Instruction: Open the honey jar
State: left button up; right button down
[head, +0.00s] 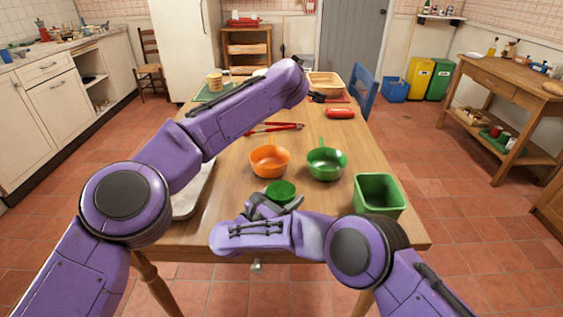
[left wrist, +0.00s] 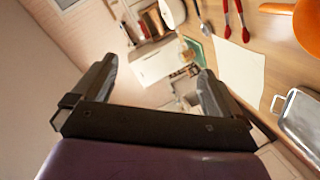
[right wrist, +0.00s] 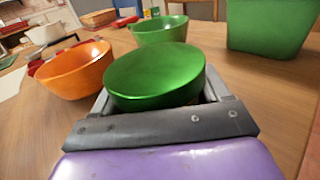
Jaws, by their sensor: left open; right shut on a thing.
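A small pale yellow jar-like thing (head: 214,82), perhaps the honey jar, stands on a green mat (head: 203,97) at the far left of the table; its lid is too small to make out. My right gripper (head: 275,204) is shut on a round green piece (right wrist: 155,75), a lid or shallow bowl, at the near side of the table; its green top also shows in the head view (head: 281,188).
An orange pan (head: 269,161) and a green pan (head: 326,164) stand mid-table. A green bin (head: 379,196) stands at the near right corner. Red-handled tools (head: 275,127), a red item (head: 341,113) and a basket (head: 325,84) lie farther back. A metal tray (head: 186,203) is at left.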

pick_arm(q)
jog(key=s+d+r+m+t+h, duration=0.1)
jog(key=d+r+m+h, duration=0.2)
jog(key=d+m+h, duration=0.35)
jog(key=s+d+r+m+h, duration=0.1)
jog(key=d+r+m+h, duration=0.25)
jog(key=m, duration=0.65)
jog(key=s+d+f+m+g+h, duration=0.4)
jog(key=s+d+m+g, duration=0.35)
jog(key=m, duration=0.95)
jog(key=m+g+y, duration=0.9)
jog(key=m+y, duration=0.5)
jog(key=m, duration=0.4)
send_over(281, 189)
jog(key=shift+t, duration=0.25)
notch_tip(281, 189, down, 16)
jog(key=shift+s+d+f, duration=0.1)
jog(key=shift+d, duration=0.05)
jog(key=shift+a+f, duration=0.2)
jog(key=shift+f, duration=0.05)
notch_tip(281, 189, down, 7)
jog(key=shift+f, duration=0.15)
